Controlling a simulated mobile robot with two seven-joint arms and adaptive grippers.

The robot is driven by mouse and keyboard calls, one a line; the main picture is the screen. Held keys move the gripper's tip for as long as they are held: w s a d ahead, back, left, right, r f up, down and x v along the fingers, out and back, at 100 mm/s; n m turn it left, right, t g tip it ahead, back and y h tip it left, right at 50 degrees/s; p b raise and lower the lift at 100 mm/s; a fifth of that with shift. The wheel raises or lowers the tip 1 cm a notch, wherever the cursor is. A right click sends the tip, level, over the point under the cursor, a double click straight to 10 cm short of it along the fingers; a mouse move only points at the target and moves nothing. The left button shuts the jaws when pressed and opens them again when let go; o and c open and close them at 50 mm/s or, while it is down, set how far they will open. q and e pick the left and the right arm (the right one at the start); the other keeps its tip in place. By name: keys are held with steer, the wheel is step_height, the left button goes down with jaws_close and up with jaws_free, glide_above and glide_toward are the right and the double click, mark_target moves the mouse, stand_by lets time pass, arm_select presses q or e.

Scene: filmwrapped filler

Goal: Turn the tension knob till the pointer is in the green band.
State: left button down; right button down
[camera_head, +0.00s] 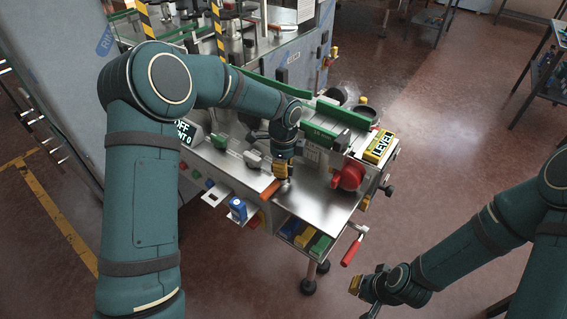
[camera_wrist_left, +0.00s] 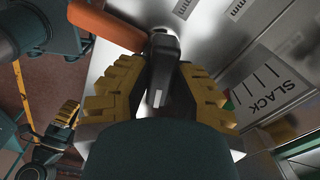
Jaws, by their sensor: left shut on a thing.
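My left gripper (camera_head: 283,172) is over the steel deck, its yellow fingers shut on either side of a black part with a white line, which looks like the tension knob (camera_wrist_left: 161,72). In the left wrist view, a white scale plate (camera_wrist_left: 270,85) with the word SLACK and several tick marks lies right of the fingers. A bit of green shows at its edge; the rest of the band is hidden, and I cannot read the pointer. My right gripper (camera_head: 367,286) is low at the right, away from the machine; its opening is unclear.
An orange handle (camera_head: 270,189) lies beside the left gripper. A red knob (camera_head: 350,174), a yellow LEVEL box (camera_head: 380,147) and a red crank handle (camera_head: 352,252) are on the right side. A blue can (camera_head: 238,209) stands on a front shelf.

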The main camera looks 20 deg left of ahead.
arm_select(q)
steer(key=shift+s+f+m+p, duration=0.15)
steer(key=shift+m+p, duration=0.15)
steer(key=shift+m, duration=0.5)
steer(key=c, duration=0.8)
jaws_free()
step_height(320, 180, up, 12)
steer(key=shift+r, duration=0.1)
